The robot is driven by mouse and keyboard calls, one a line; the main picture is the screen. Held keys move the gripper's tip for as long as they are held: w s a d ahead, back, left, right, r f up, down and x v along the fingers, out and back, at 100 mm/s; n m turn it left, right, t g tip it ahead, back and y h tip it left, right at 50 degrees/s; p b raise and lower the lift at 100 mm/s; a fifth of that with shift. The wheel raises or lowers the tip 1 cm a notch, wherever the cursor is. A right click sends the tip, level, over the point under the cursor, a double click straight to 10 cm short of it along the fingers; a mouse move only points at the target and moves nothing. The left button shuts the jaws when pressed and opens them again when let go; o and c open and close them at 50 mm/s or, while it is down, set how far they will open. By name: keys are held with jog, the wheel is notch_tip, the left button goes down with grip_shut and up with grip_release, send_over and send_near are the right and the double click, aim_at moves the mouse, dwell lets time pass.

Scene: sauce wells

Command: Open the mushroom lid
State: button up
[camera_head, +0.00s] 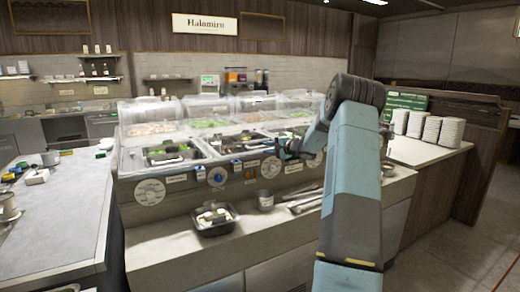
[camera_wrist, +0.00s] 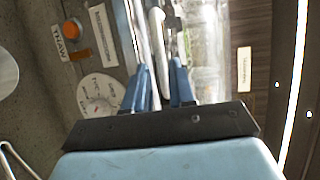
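The serving counter in the head view has a row of clear domed lids (camera_head: 207,106) along its back. I cannot read which one is the mushroom lid. My gripper (camera_head: 290,150) is at the front edge of the counter's right part, below the right-hand lids. In the wrist view my gripper (camera_wrist: 161,82) has two blue fingers standing apart. A pale metal bar (camera_wrist: 157,40) runs up between and beyond them, with clear material (camera_wrist: 207,50) to its right. I cannot tell whether the fingers touch the bar. My arm hides part of the counter's right end.
Open wells with black pans (camera_head: 172,153) line the front. Plate stacks (camera_head: 443,131) stand at the right. The wrist view shows an orange knob (camera_wrist: 73,29) and a round label (camera_wrist: 100,97).

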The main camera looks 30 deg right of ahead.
aim_at(262, 147)
jog(key=shift+x, duration=2.5)
jog(key=shift+f, duration=0.1)
grip_shut()
